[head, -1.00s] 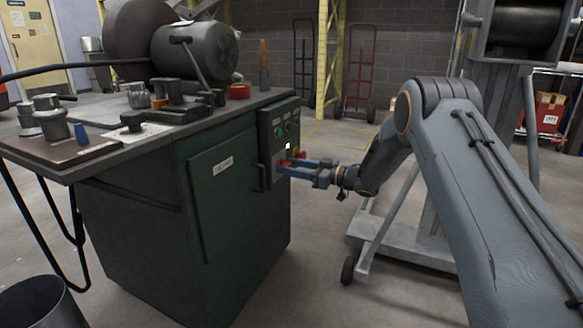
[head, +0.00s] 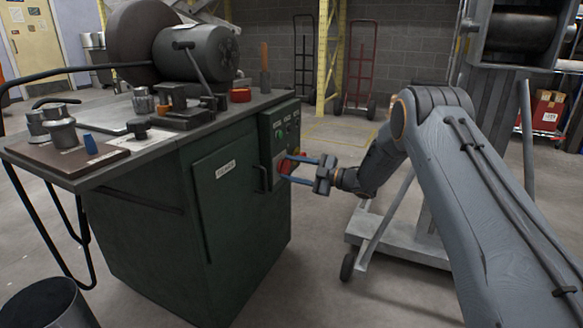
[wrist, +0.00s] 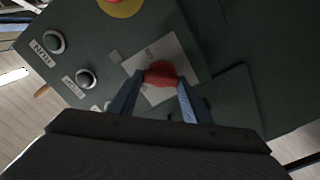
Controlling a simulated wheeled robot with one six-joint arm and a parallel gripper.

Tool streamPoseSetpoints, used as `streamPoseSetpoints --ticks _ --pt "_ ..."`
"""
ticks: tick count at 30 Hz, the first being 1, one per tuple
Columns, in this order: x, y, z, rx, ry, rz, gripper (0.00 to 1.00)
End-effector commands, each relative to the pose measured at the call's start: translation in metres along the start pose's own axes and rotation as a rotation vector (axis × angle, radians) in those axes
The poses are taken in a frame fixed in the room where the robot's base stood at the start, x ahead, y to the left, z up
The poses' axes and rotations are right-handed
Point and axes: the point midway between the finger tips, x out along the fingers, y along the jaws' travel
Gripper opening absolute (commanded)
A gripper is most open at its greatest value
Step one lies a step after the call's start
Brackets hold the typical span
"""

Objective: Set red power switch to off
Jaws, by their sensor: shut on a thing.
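The red power switch (wrist: 160,74) is a red knob on a light square plate (wrist: 183,52) on the green machine's control panel. In the head view the red switch (head: 287,166) shows at the panel's lower part, partly behind the fingers. My gripper (head: 303,171) reaches it from the right with its blue fingers at the panel. In the wrist view my gripper (wrist: 159,90) has one finger on each side of the red knob, shut on it. The plate's markings are partly hidden and too blurred to read.
The panel also carries a RUN button (wrist: 54,42), a second dark button (wrist: 86,78) and a red button on a yellow disc (wrist: 124,6). The green cabinet (head: 226,200) has a door handle (head: 260,179) left of the fingers. A wheeled stand (head: 400,245) is beneath my arm.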

Motion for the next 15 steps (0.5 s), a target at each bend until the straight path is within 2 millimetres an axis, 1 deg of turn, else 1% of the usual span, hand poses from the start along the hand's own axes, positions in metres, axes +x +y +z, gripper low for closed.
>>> streamPoseSetpoints --ticks 9,15 --pt "-0.0006 -0.002 0.0 -0.294 -0.001 -0.001 0.21" --pt "-0.0006 -0.0026 0.0 -0.46 -0.001 -0.001 0.21"
